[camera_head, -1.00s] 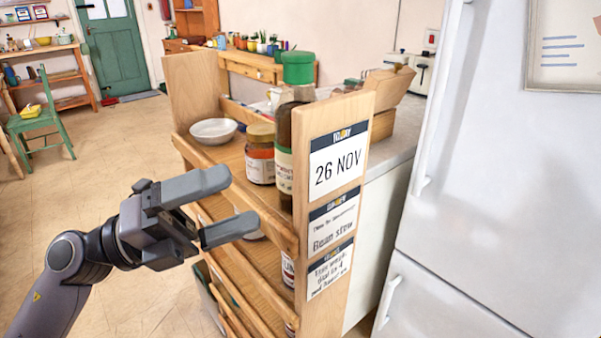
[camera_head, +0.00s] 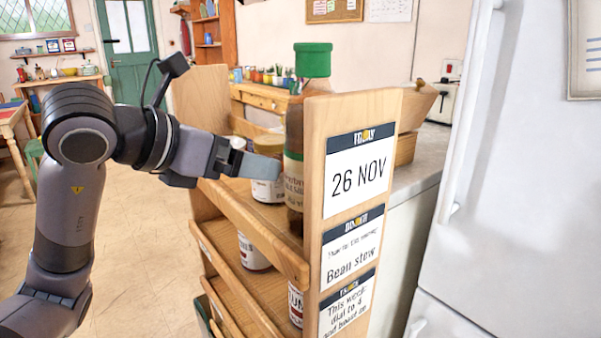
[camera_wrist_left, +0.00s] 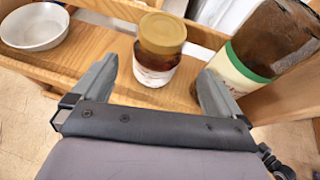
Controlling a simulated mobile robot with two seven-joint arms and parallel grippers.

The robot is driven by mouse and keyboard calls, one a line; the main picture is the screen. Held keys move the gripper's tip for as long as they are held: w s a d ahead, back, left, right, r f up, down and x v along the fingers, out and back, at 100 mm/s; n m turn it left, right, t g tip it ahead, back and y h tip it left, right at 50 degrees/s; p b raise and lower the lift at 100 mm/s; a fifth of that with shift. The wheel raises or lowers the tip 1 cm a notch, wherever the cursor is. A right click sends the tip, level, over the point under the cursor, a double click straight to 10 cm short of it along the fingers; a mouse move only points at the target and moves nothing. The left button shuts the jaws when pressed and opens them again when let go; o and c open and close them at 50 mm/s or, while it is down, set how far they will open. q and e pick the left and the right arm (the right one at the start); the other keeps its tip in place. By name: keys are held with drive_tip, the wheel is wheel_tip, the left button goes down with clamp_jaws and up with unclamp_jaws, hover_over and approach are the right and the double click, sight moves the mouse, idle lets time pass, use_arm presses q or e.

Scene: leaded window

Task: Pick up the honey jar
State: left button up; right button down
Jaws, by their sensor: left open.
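A jar with a gold lid (camera_head: 268,143) and a pale label, which I take for the honey jar, stands upright on the top shelf of the wooden rack. In the left wrist view the jar (camera_wrist_left: 158,48) stands just beyond my open fingers, between their lines. My left gripper (camera_head: 252,165) reaches over the shelf rail from the left and partly hides the jar in the head view. In the left wrist view the left gripper (camera_wrist_left: 158,72) is open and empty, with a finger to each side. I cannot tell whether either finger touches the jar. My right gripper is not in view.
A tall dark bottle with a green cap (camera_head: 313,60) stands close right of the jar. A white bowl (camera_wrist_left: 35,27) is on the shelf to the left. The wooden rail (camera_head: 250,225) and end panel (camera_head: 315,140) border the shelf. A fridge (camera_head: 510,200) is at right.

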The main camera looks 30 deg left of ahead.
use_arm(q)
drive_tip(key=shift+w, duration=0.6)
drive_tip(key=x, duration=0.6)
drive_tip(key=shift+w+f, duration=0.15)
drive_tip(key=shift+f, duration=0.05)
drive_tip(key=c, duration=1.3)
drive_tip(key=shift+r, duration=0.1)
drive_tip(key=shift+c, duration=0.8)
drive_tip(key=shift+r, duration=0.1)
